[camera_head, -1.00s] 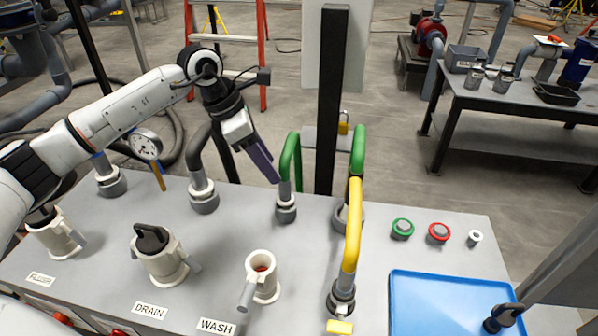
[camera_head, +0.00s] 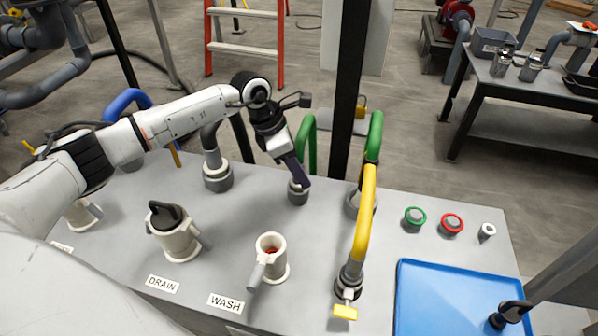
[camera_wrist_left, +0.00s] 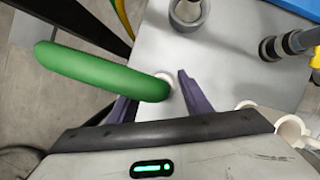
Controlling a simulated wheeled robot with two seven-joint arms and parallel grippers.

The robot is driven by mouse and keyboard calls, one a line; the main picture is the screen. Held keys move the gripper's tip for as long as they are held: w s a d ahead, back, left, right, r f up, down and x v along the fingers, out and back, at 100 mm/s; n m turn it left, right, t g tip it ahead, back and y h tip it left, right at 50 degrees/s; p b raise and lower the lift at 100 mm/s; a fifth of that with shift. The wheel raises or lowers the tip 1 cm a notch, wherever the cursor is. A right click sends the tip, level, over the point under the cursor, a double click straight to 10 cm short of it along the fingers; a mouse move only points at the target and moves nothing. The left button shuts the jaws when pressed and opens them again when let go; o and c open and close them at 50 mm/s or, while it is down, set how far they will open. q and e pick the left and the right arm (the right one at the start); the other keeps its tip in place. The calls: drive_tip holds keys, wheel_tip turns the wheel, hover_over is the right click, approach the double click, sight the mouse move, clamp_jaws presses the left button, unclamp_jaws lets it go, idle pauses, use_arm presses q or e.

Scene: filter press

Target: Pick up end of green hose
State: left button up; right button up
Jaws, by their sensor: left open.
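The green hose (camera_head: 309,138) rises in an arch from a grey fitting (camera_head: 298,194) on the panel, left of the black post. It also shows large in the left wrist view (camera_wrist_left: 100,72), where its lower end meets a pale ring. My left gripper (camera_head: 299,172) is open beside the lower end of this hose. In the left wrist view its two dark purple fingers (camera_wrist_left: 155,90) stand on either side of the hose end, with the left finger partly hidden under the hose. Another green stretch (camera_head: 373,138) stands right of the post. My right gripper is not in view.
A yellow hose (camera_head: 364,215) stands right of the green one. White ports marked DRAIN (camera_head: 176,240) and WASH (camera_head: 272,262) are nearer. A blue tray (camera_head: 450,325) and several buttons (camera_head: 451,222) are at the right. The black post (camera_head: 348,90) stands close behind.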

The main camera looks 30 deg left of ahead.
use_arm(q)
clamp_jaws()
